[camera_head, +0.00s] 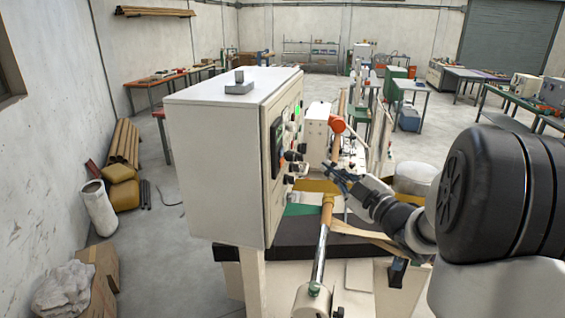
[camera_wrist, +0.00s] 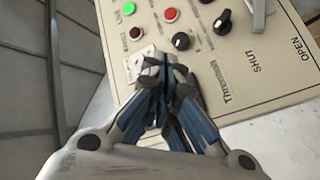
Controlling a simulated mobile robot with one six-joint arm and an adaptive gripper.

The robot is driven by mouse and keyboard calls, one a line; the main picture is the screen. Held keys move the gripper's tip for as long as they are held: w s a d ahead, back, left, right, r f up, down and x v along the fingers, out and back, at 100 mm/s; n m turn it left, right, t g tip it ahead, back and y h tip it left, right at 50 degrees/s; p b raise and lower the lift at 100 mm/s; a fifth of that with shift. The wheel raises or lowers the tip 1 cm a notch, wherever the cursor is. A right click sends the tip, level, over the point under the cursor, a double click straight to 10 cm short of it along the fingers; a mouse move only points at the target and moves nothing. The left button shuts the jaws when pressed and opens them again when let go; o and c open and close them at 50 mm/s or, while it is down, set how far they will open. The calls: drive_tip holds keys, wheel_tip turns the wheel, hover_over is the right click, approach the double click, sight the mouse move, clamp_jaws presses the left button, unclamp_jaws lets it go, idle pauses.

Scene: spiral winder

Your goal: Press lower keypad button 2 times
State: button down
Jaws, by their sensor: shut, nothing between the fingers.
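The cream control panel (camera_wrist: 245,75) fills the upper part of the wrist view, tilted. A small white keypad plate (camera_wrist: 138,60) sits near its edge, below a dark red button; my gripper's tips cover part of it, so its separate buttons cannot be made out. My gripper (camera_wrist: 163,64) is shut and empty, with its fingertips over the keypad plate. I cannot tell whether they touch it. In the head view my gripper (camera_head: 336,176) is just right of the cabinet (camera_head: 215,165), whose panel face is seen at a steep angle.
Near the fingertips are a green button (camera_wrist: 128,8), a red button (camera_wrist: 170,14), a dark red button (camera_wrist: 135,33) and black knobs (camera_wrist: 181,41). A metal lever (camera_wrist: 259,14) stands by the SHUT and OPEN labels. An orange-headed part (camera_head: 336,124) rises behind my gripper.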

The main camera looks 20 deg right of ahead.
sight(281, 162)
drive_tip(key=w+a, duration=0.4)
drive_tip(key=a, duration=0.2)
drive_tip(key=shift+w+a+b, duration=0.25)
drive_tip(key=shift+a+b, duration=0.05)
drive_tip(key=shift+b, duration=0.05)
idle(1.2)
drive_tip(key=shift+w+a+b, duration=0.25)
drive_tip(key=shift+a+b, duration=0.15)
drive_tip(key=shift+b, duration=0.05)
drive_tip(key=shift+w+a+b, duration=0.25)
drive_tip(key=shift+a+b, duration=0.05)
drive_tip(key=shift+b, duration=0.05)
idle(0.9)
drive_tip(key=shift+d, duration=0.1)
drive_tip(key=shift+s+d, duration=0.5)
drive_tip(key=shift+d, duration=0.05)
